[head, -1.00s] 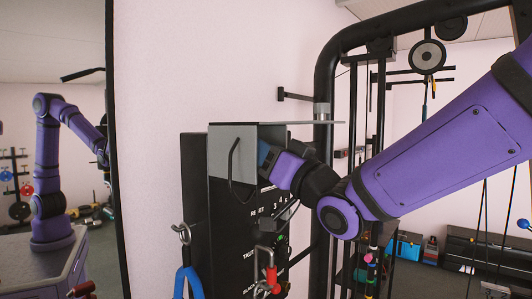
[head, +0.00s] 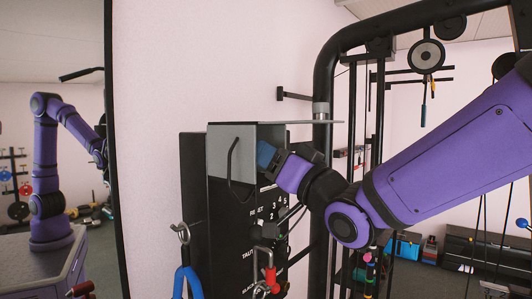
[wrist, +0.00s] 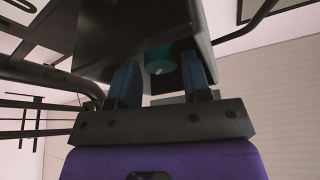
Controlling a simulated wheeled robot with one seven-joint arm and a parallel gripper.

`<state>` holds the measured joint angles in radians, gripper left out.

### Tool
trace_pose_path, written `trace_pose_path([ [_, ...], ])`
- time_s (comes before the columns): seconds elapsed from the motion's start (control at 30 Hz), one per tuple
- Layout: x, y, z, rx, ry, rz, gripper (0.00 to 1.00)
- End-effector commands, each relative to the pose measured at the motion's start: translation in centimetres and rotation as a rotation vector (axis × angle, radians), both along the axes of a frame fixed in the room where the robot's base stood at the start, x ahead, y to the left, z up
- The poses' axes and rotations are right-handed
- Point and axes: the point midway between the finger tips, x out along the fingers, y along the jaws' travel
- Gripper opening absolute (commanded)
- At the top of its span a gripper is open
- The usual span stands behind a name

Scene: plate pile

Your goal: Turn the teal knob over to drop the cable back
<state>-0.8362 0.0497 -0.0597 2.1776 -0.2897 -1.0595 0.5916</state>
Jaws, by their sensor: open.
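The teal knob (wrist: 160,60) shows in the wrist view, set under the dark box (wrist: 140,30) and between the two blue fingers of my gripper (wrist: 160,80). The fingers are apart, one on each side of the knob, and I cannot tell whether either touches it. In the head view my gripper (head: 267,156) is at the upper part of the dark box (head: 228,215), below its top plate, and the knob is hidden there. I cannot pick out the cable in either view.
A handle (head: 231,170) stands out on the box's left face. Red-handled clips (head: 270,275) and a blue-handled hook (head: 187,280) hang lower down. A black frame (head: 322,90) with upright bars rises behind my arm. A mirror edge (head: 115,150) is at left.

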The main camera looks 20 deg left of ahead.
Motion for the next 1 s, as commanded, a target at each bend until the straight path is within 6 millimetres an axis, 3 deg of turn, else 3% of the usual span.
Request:
trace_pose_path([
  [0.3,-2.8,-4.9,-2.1,0.001,0.000,0.000,0.44],
  [0.5,-3.9,-6.7,-3.0,0.001,0.000,0.000,0.44],
  [1.0,-4.2,-7.2,-3.2,-0.001,-0.003,0.000,0.44],
])
